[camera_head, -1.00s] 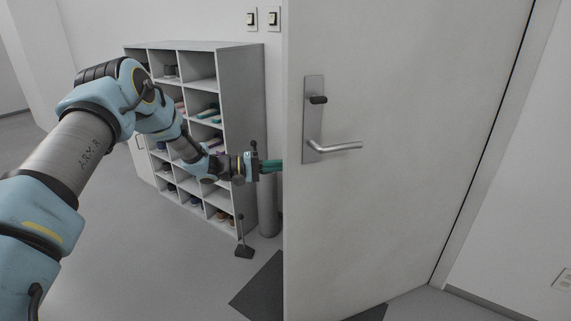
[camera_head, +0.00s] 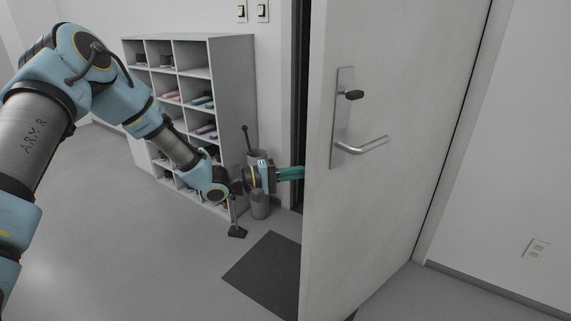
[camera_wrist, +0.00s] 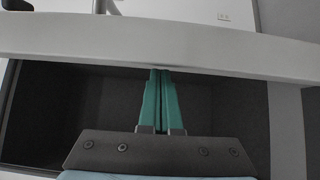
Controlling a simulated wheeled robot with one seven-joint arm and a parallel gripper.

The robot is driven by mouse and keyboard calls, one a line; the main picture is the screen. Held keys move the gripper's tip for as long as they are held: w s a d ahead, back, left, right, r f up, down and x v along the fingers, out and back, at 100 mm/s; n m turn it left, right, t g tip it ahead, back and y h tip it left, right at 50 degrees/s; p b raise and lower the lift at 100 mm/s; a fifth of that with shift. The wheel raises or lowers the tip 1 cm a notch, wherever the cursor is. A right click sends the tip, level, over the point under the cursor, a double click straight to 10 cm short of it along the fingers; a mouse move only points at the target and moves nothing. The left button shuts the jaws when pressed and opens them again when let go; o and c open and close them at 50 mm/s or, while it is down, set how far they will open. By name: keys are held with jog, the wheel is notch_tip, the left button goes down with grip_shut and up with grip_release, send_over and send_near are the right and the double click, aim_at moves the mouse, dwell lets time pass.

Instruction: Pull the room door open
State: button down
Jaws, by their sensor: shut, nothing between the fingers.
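The white room door (camera_head: 400,130) stands ajar, with a dark gap (camera_head: 301,90) between its free edge and the frame. A silver lever handle (camera_head: 362,147) and a dark thumb-turn sit on its plate. My gripper (camera_head: 300,173) is shut, its teal fingers together and empty, at the door's free edge below handle height. The fingertips go out of sight at the edge in the head view. In the wrist view the fingers (camera_wrist: 160,73) reach up to the pale door edge (camera_wrist: 200,48), with dark space around them. Whether they touch it is unclear.
A grey shoe rack (camera_head: 232,110) with several shoes stands left of the doorway. A grey cylindrical bin (camera_head: 260,205) and a long-handled dustpan (camera_head: 237,232) stand by it. A dark mat (camera_head: 265,270) lies before the door. Open floor is at the left.

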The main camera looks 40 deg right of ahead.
jog(key=s, duration=0.2)
jog(key=s+a, duration=0.1)
jog(key=s, duration=0.1)
jog(key=shift+s+a, duration=0.15)
jog(key=b, duration=0.4)
send_near(308, 181)
jog(key=shift+s+r, duration=0.1)
